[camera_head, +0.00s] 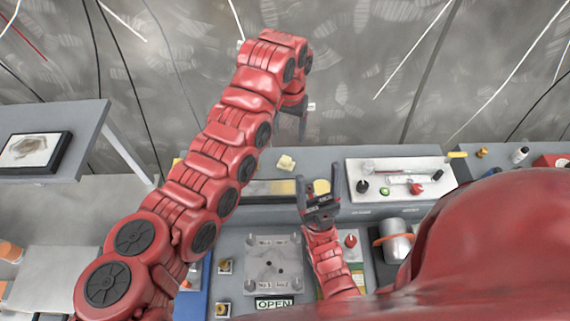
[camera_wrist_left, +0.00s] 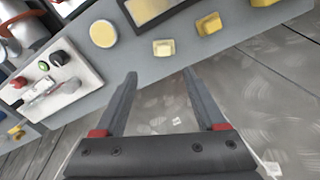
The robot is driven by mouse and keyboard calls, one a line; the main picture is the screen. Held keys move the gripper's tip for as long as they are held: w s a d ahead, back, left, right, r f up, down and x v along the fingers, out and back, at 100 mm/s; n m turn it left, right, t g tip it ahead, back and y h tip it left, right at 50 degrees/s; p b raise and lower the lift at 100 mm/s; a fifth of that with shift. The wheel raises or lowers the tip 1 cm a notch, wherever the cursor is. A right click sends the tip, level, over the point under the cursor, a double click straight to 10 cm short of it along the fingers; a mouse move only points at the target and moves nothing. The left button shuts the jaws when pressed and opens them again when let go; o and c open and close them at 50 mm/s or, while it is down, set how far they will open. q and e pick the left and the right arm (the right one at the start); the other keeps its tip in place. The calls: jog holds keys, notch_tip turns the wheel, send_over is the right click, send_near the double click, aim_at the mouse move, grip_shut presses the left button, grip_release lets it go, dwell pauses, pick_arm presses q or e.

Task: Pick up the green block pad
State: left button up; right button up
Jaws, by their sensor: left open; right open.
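No green block pad can be told for sure. The only clear green is a small round piece (camera_head: 384,190) on a white tray, also in the left wrist view (camera_wrist_left: 43,66). A pale yellow block (camera_head: 285,162) lies on the grey bench; two yellow blocks, one (camera_wrist_left: 163,48) and another (camera_wrist_left: 208,24), show in the wrist view. My left gripper (camera_head: 300,122) is high over the bench's far side, open and empty. In its wrist view the fingers (camera_wrist_left: 160,76) are apart, with the bench edge beyond them. My right gripper (camera_head: 319,188) is open, low over the bench by a yellow disc.
The white tray (camera_head: 438,165) holds red and black knobs and small tools. A silver cylinder (camera_head: 396,240) stands at the right. A grey plate (camera_head: 274,262) and an OPEN sign (camera_head: 273,303) are at the front. A side table (camera_head: 50,115) stands left. Cables hang on the wall.

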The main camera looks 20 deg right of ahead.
pick_arm(q)
send_over(286, 158)
jog(key=f, duration=0.9)
jog(key=shift+s+d, duration=0.1)
jog(key=shift+s, duration=0.2)
jog(key=f, duration=0.3)
jog(key=f+b, duration=0.1)
jog(key=f, duration=0.1)
jog(key=shift+w, duration=0.3)
jog(key=shift+r, duration=0.15)
grip_shut()
